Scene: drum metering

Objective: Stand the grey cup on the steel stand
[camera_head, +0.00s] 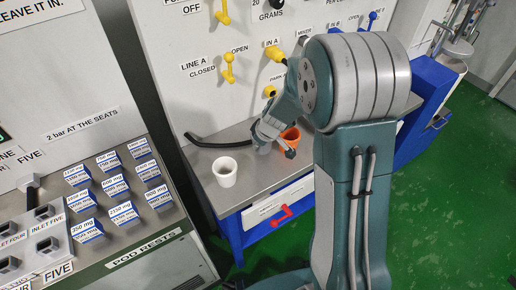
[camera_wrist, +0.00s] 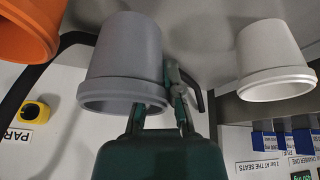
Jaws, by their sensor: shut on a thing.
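The grey cup (camera_wrist: 125,50) is close in the wrist view, its wide rim towards my gripper's body. My gripper (camera_wrist: 172,82) is shut on its side wall at the right of the cup. In the head view my gripper (camera_head: 266,130) is low over the steel-topped bench, and the grey cup is hard to tell apart from it. Whether the cup touches the bench cannot be told. The orange cup (camera_head: 291,137) is just right of my gripper; it also shows in the wrist view (camera_wrist: 25,28). I cannot pick out a separate steel stand with certainty.
A white cup (camera_head: 225,172) stands on the steel-topped bench (camera_head: 250,186), left of my gripper. A black hose (camera_head: 215,143) lies behind it. A panel with yellow valves (camera_head: 229,72) rises at the back. Labelled pods (camera_head: 122,212) sit on the console at left.

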